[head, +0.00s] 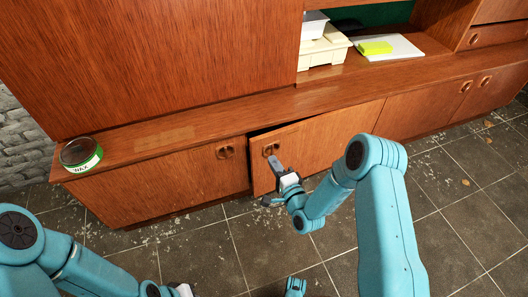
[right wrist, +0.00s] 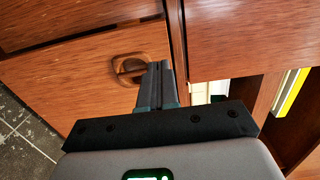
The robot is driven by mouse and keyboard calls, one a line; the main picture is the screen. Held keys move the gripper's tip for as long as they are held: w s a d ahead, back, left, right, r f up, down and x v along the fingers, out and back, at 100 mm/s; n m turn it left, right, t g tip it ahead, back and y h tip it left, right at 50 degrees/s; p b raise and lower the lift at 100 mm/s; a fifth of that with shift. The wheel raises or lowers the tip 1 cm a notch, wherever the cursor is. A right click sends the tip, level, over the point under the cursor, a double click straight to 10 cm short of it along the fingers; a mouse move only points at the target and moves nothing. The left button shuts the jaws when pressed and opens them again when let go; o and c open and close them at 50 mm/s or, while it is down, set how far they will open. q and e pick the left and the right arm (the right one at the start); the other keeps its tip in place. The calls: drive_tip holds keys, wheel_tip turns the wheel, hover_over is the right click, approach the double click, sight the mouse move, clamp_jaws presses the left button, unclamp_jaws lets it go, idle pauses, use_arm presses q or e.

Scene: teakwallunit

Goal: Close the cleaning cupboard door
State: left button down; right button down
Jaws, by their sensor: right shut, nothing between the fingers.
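The cupboard door (head: 325,140) in the middle of the low wooden unit stands ajar. Its left edge is out from the frame, with a dark gap along the top left. Its round recessed handle (head: 271,149) is near that edge. My right gripper (head: 275,163) is shut and empty, in front of the door just below the handle. In the right wrist view, my shut fingers (right wrist: 155,82) overlap the picture beside a handle (right wrist: 135,68); I cannot tell whether they touch the door. Of my left arm, only links show at the lower left; its fingertips are out of view.
A closed cupboard front (head: 150,185) is left of the ajar door, and more closed doors (head: 430,105) are to the right. A round green-and-white tin (head: 81,154) sits on the left ledge. White containers (head: 323,45) and a yellow block (head: 375,47) are on the shelf. The tiled floor (head: 200,250) has scattered debris.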

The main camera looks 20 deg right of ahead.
sight(262, 143)
drive_tip(key=w, duration=0.2)
drive_tip(key=w+b, duration=0.1)
drive_tip(key=w, duration=0.3)
drive_tip(key=shift+a+f+b, duration=0.1)
drive_tip(key=shift+a+b, duration=0.2)
drive_tip(key=shift+w+a, duration=0.1)
drive_tip(key=shift+w, duration=0.45)
drive_tip(key=shift+w+f+b, duration=0.1)
drive_tip(key=shift+w+b, duration=0.25)
drive_tip(key=shift+b, duration=0.05)
drive_tip(key=w, duration=0.1)
drive_tip(key=w+b, duration=0.1)
drive_tip(key=w+h+b, duration=0.1)
drive_tip(key=shift+w+a+f+m, duration=0.2)
drive_tip(key=shift+a+m, duration=0.05)
drive_tip(key=shift+m, duration=0.05)
drive_tip(key=shift+w+d+r+h, duration=0.1)
drive_tip(key=shift+w+r+h, duration=0.1)
drive_tip(key=shift+h, duration=0.1)
drive_tip(key=shift+s+r, duration=0.1)
drive_tip(key=shift+s, duration=0.05)
